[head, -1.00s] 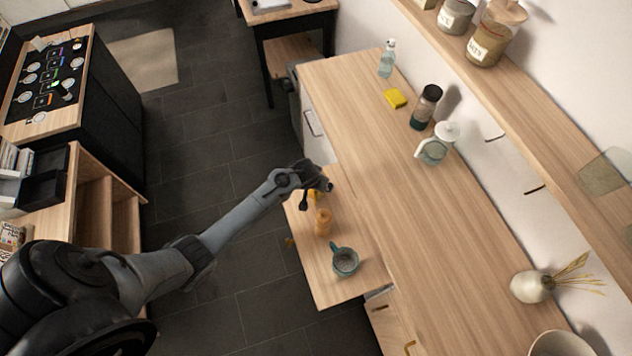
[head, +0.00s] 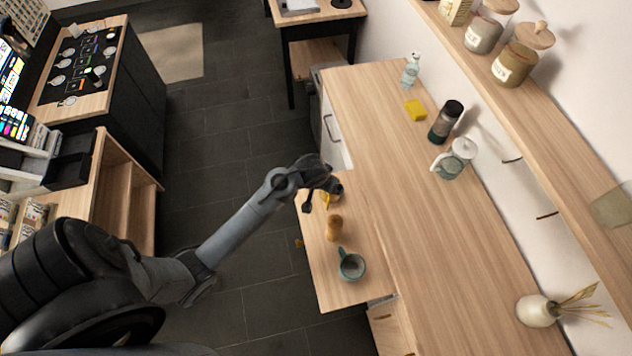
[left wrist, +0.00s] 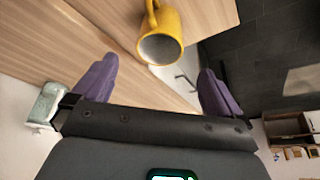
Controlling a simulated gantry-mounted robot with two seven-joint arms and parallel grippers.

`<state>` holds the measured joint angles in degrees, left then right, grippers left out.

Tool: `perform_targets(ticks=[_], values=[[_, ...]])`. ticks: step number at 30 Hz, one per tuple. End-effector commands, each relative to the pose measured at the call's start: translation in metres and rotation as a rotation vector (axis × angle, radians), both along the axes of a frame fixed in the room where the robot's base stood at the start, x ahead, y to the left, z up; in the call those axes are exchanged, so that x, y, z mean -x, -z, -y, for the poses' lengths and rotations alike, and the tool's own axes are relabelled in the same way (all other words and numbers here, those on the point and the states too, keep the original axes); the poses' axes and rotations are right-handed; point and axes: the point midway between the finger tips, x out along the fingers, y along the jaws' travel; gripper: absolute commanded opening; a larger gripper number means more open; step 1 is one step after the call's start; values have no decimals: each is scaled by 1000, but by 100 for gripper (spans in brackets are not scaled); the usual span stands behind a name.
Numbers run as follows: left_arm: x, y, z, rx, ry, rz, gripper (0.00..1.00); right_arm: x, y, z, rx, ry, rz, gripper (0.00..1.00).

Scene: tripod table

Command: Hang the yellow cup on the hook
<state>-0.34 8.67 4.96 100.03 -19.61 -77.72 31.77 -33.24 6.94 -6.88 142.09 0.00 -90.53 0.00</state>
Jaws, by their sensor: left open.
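The yellow cup (left wrist: 165,38) shows in the left wrist view, upper middle, on a wooden surface with its mouth facing the camera and its handle toward the top. Two dark hooks, one farther (head: 513,160) and one nearer (head: 547,215), show on the wall below the shelf. My right gripper is not in view.
The higher counter (head: 400,200) holds a teapot (head: 454,160), a dark bottle (head: 445,122), a yellow sponge (head: 415,110) and a vase (head: 536,311). Its middle is clear.

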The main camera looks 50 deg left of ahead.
Motion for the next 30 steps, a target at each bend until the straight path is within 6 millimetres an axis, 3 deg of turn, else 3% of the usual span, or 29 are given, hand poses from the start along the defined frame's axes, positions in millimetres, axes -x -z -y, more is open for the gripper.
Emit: perform_targets(ticks=[5, 8, 15, 18, 22, 30], values=[[43, -9, 20, -33, 83, -20, 100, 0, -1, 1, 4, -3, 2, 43], [79, -19, 39, -54, 160, -37, 100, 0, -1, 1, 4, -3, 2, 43], [170, -59, 83, -51, 345, -73, 100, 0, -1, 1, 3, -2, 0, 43], [193, -74, 94, -39, 393, -79, 100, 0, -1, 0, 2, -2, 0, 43], [209, -84, 100, -28, 423, -83, 100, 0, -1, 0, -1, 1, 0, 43], [210, -86, 101, -27, 429, -83, 100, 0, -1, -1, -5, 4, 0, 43]])
